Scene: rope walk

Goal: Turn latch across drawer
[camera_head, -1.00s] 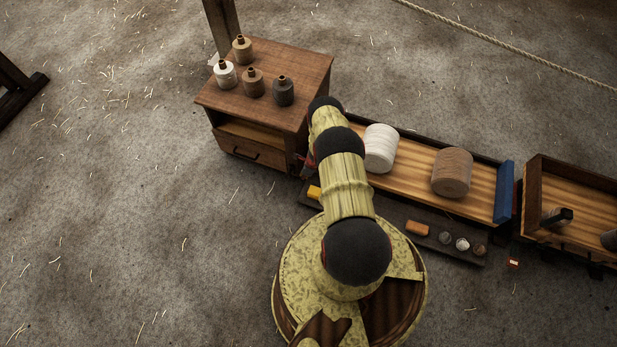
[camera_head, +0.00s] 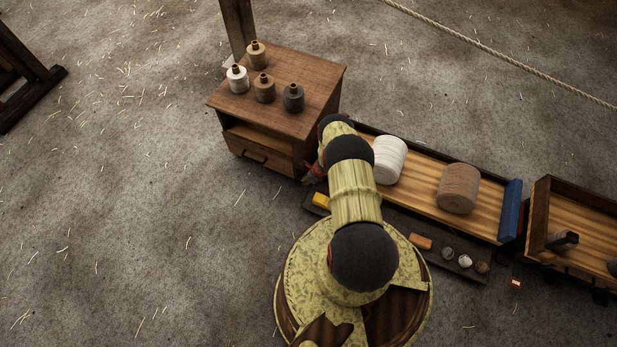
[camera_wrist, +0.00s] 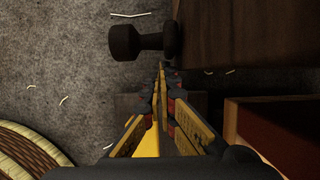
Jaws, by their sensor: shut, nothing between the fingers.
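The wooden cabinet (camera_head: 320,92) has a drawer (camera_head: 242,147) in its lower front, with a dark bar handle (camera_head: 253,156). The drawer looks closed. In the wrist view, the cabinet's dark side (camera_wrist: 245,35) fills the upper right. A dark knob-shaped piece (camera_wrist: 126,42) sticks out beside it; I cannot tell whether it is the latch. My gripper (camera_wrist: 161,68) is shut and empty, its tips just below this piece; contact is unclear. In the head view, my gripper (camera_head: 309,179) is low by the cabinet's right front corner, partly hidden by my arm. No latch can be made out there.
Several bottles (camera_head: 264,87) stand on the cabinet. Right of it are a wooden tray (camera_head: 425,165) with a white spool (camera_head: 389,158) and a brown spool (camera_head: 458,188), and a dark ledge (camera_head: 405,225) with small items. Open floor (camera_head: 130,200) lies to the left.

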